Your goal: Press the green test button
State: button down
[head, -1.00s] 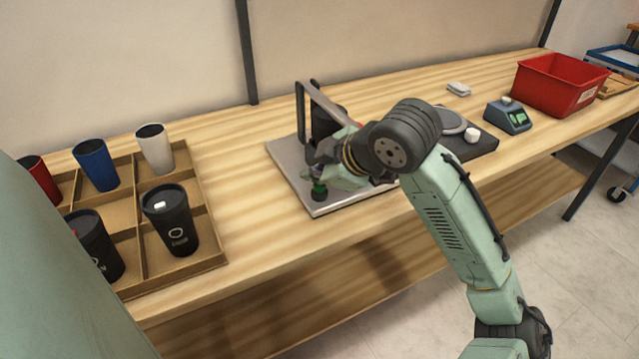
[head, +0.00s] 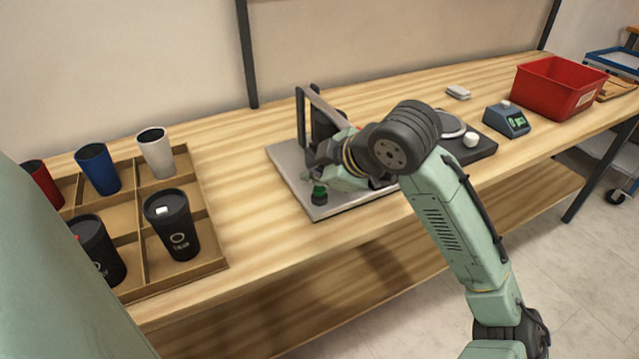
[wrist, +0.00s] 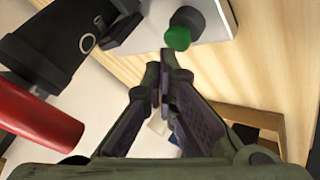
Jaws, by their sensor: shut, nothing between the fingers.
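The green test button (head: 319,189) stands on a dark round base at the front left corner of the grey metal plate (head: 288,158). It also shows in the wrist view (wrist: 178,38), at the top, just beyond my fingertips. My gripper (wrist: 166,62) is shut and empty, with its tips close to the green cap; I cannot tell whether they touch it. In the head view my gripper (head: 312,172) is near the button, largely hidden by my own wrist.
A dark upright frame (head: 301,115) stands on the plate. In the wrist view a black body with a pale ring (wrist: 50,45) and a red cylinder (wrist: 40,115) lie left of my fingers. A cardboard tray (head: 215,245) with several tumblers stands left.

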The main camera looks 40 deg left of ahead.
aim_at(317, 191)
jog(key=shift+r, duration=0.3)
notch_tip(317, 191, up, 5)
jog(key=p, duration=0.4)
jog(key=shift+r+p, duration=0.1)
jog(key=shift+p, duration=0.25)
dwell(0.6)
